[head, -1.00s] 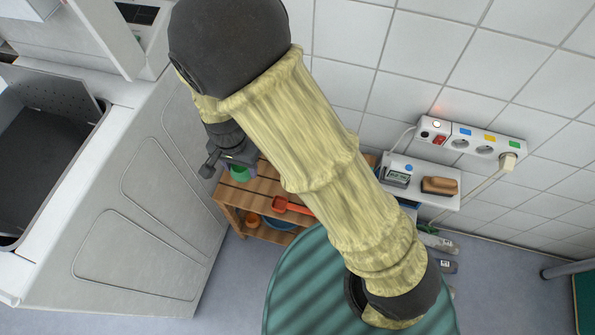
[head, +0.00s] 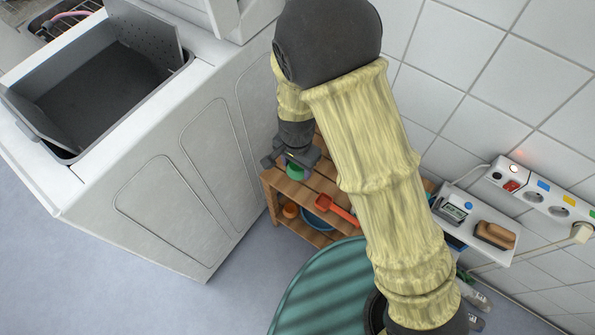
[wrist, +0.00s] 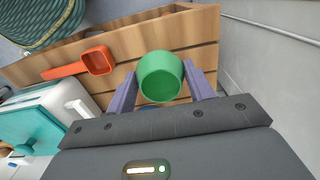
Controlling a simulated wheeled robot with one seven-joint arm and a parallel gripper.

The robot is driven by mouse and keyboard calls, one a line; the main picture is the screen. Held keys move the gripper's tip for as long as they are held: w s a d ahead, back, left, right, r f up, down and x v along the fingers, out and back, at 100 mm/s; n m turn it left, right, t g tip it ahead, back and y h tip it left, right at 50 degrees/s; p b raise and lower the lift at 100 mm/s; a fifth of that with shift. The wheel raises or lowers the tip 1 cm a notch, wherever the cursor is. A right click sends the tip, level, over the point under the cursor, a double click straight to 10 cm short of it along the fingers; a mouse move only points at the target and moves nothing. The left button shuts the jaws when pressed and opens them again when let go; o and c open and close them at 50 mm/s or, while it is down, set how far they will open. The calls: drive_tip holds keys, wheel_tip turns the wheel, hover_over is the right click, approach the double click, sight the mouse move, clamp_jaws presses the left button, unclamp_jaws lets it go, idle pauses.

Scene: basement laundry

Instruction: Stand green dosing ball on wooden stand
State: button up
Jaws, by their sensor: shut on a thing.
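The green dosing ball (wrist: 161,77) is cup-shaped with an open mouth and sits between the two fingers of my gripper (wrist: 162,90) in the wrist view. My gripper is shut on it. In the head view the ball (head: 295,172) shows just below my gripper (head: 291,163), over the left part of the slatted wooden stand (head: 315,187). In the wrist view the stand's boards (wrist: 208,58) lie behind the ball. I cannot tell whether the ball touches the boards.
An orange-red scoop (head: 337,206) lies on the stand. An orange pot (head: 290,210) and a blue bowl (head: 318,222) are on its lower level. A teal round surface (head: 315,290) is in front.

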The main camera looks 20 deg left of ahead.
sight(297, 172)
drive_tip(key=shift+w, duration=0.1)
drive_tip(key=shift+f, duration=0.45)
drive_tip(key=shift+s+f+b, duration=0.2)
drive_tip(key=shift+f+b, duration=0.7)
drive_tip(key=shift+f, duration=0.6)
drive_tip(key=shift+w, duration=0.1)
drive_tip(key=o, duration=0.9)
drive_tip(key=shift+o, duration=0.2)
